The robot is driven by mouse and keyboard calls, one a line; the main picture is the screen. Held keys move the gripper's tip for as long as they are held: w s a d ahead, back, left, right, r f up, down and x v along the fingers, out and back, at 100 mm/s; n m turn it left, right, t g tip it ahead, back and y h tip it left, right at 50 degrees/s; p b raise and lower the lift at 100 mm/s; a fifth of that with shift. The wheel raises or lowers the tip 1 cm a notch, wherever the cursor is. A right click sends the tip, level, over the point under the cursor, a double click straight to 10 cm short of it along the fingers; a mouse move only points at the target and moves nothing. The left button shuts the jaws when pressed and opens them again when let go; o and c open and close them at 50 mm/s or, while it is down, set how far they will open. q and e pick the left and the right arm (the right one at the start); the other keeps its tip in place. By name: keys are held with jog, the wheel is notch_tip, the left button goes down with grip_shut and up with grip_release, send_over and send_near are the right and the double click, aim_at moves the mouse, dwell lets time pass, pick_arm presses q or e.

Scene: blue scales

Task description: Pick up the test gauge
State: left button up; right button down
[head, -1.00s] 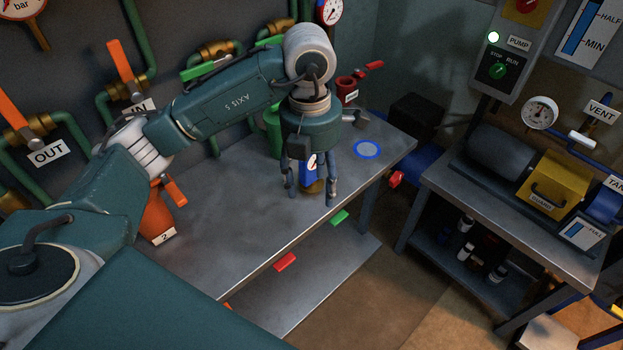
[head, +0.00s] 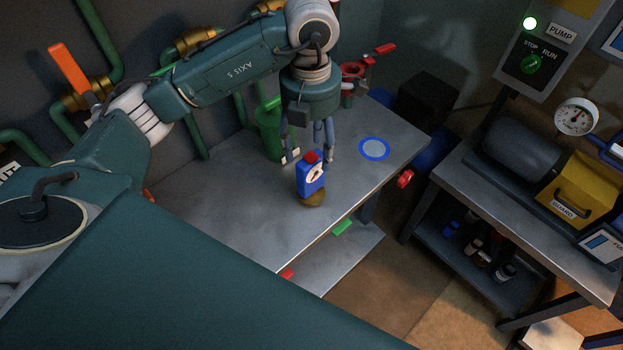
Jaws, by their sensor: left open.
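The test gauge (head: 309,178) is a small blue block with a white dial, a red top and a brass base. It stands upright on the grey metal bench near its front edge. My left gripper (head: 308,160) hangs over the bench, pointing down, open and empty. Its fingers show just above and behind the gauge in the picture, one to each side of it. The gauge covers part of the view between the fingertips. I cannot tell whether a finger touches it. My right gripper is not in view.
A blue ring with a pale centre (head: 374,149) lies on the bench to the right. A green container (head: 268,134) and a red valve (head: 352,72) stand behind. Green pipes (head: 112,50) line the wall. A second bench (head: 470,182) with a yellow guard (head: 572,184) stands at right.

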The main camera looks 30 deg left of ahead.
aim_at(309, 173)
pick_arm(q)
jog(key=f, duration=0.1)
jog(key=s+f, duration=0.1)
jog(key=shift+d+f, duration=0.2)
jog(key=shift+f, duration=0.15)
jog(key=shift+w+a+f+p, duration=0.1)
jog(key=shift+f+p, duration=0.2)
jog(key=shift+p, duration=0.15)
jog(key=f, duration=0.2)
jog(key=f+p, duration=0.1)
jog(key=shift+a+f, duration=0.2)
jog(key=shift+f, duration=0.15)
jog(key=shift+f+p, duration=0.35)
jog(key=shift+f, duration=0.25)
jog(key=shift+w, duration=0.1)
jog(key=c, duration=1.1)
grip_shut()
jog(key=shift+r, duration=0.1)
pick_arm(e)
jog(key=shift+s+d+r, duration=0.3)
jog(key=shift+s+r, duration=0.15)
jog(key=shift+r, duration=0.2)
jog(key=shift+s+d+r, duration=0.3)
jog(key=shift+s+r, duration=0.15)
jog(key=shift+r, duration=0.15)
